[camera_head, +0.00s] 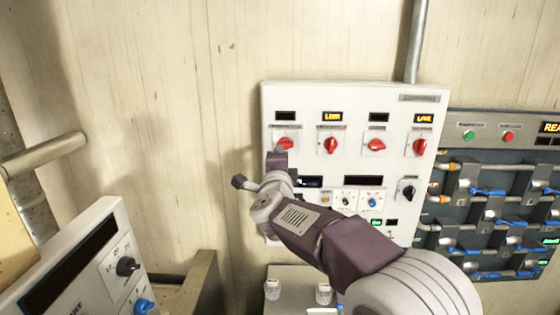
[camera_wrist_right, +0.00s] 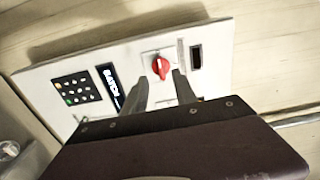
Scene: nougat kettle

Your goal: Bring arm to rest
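My right arm reaches up from the lower right in the head view. Its gripper (camera_head: 280,158) is in front of the white control panel (camera_head: 400,130), just below the leftmost red rotary knob (camera_head: 286,143). In the right wrist view the two fingers of this gripper (camera_wrist_right: 162,92) are apart with nothing held between them. A red knob (camera_wrist_right: 161,68) shows just beyond the fingertips, in line with the gap. I cannot tell whether a finger touches it. My left gripper is in neither view.
More red knobs (camera_head: 331,145) line the panel to the right. A dark rack of pipes and blue-handled valves (camera_head: 490,205) is at the right. A tilted white console (camera_head: 85,265) stands at lower left. Small clear cups (camera_head: 272,290) sit below the panel. Bare wall (camera_head: 150,110) lies left of it.

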